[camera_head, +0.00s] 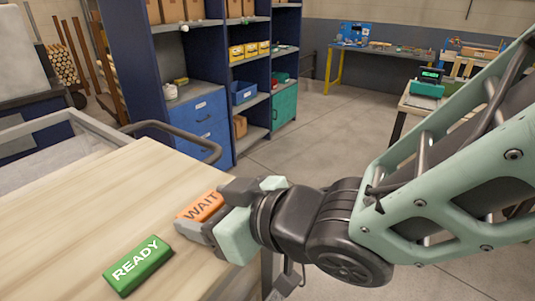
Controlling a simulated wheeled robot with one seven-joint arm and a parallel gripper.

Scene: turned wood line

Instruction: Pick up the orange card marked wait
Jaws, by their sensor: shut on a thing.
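The orange card marked WAIT (201,206) is at the right part of the wooden table top (95,205). My gripper (207,211) reaches in from the right and is shut on the card, with a finger on its near side and one on its far side. Part of the card's right end is hidden by the gripper. I cannot tell whether the card touches the table or is just above it. A green block marked READY (139,264) lies on the table to the left and nearer, apart from the gripper.
The table's right edge is just below my gripper. A dark tubular handle (180,133) is behind the table. Blue shelving (150,60) with drawers and bins stands beyond. A bench with a teal scale (427,89) is at the right. Open floor (320,130) lies between.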

